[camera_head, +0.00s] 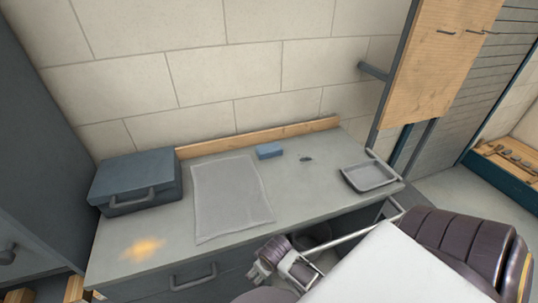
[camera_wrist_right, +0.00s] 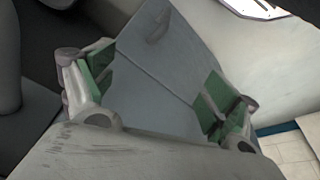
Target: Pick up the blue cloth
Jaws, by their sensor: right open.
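The blue cloth (camera_head: 269,150) is a small folded block lying flat on the grey counter (camera_head: 225,258), near the wooden strip at the back wall. My right gripper (camera_head: 265,264) is below and in front of the counter's front edge, well apart from the cloth. In the right wrist view my right gripper (camera_wrist_right: 158,85) has its green-padded fingers spread, with nothing held between them; a plain grey-blue surface shows behind. The cloth does not show in that view. My left gripper is not in view.
A grey translucent mat (camera_head: 230,195) lies left of the cloth. A blue-grey toolbox (camera_head: 137,182) stands at the left end. A shallow grey tray (camera_head: 370,177) sits at the right. A small dark hole (camera_head: 306,159) is in the counter. A wooden board (camera_head: 432,65) hangs upper right.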

